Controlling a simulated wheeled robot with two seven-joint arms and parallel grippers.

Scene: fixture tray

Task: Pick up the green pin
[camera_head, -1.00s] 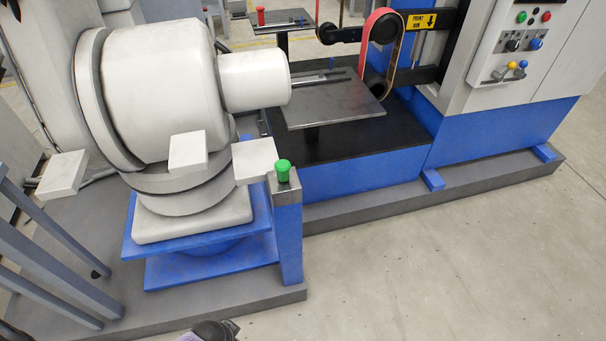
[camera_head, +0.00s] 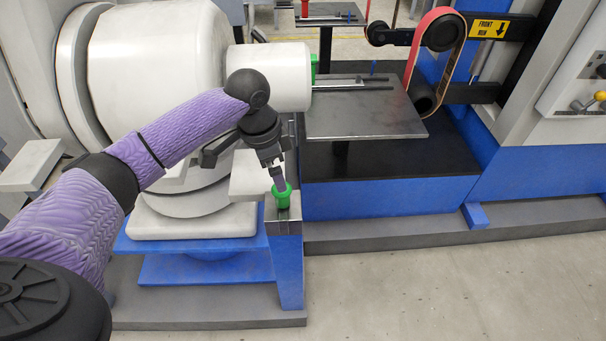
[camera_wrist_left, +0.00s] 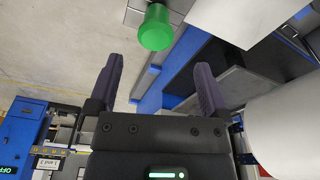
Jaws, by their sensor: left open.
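The green pin (camera_head: 282,197) stands upright in the small fixture tray (camera_head: 283,226) on top of a blue post. My left gripper (camera_head: 279,180) points down at it from above, its fingers close over the pin's top and partly covering it. In the left wrist view the pin's round green head (camera_wrist_left: 156,28) lies ahead of the two dark fingertips (camera_wrist_left: 156,68), roughly between their lines. The fingers are wide apart with nothing between them. My right gripper is not in view.
A large white cylinder machine (camera_head: 158,55) stands left of and behind the post, close to my left arm. A grey plate (camera_head: 362,113) and a belt grinder (camera_head: 440,40) are behind to the right. Another green piece (camera_head: 313,66) shows behind the cylinder. Floor at front right is clear.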

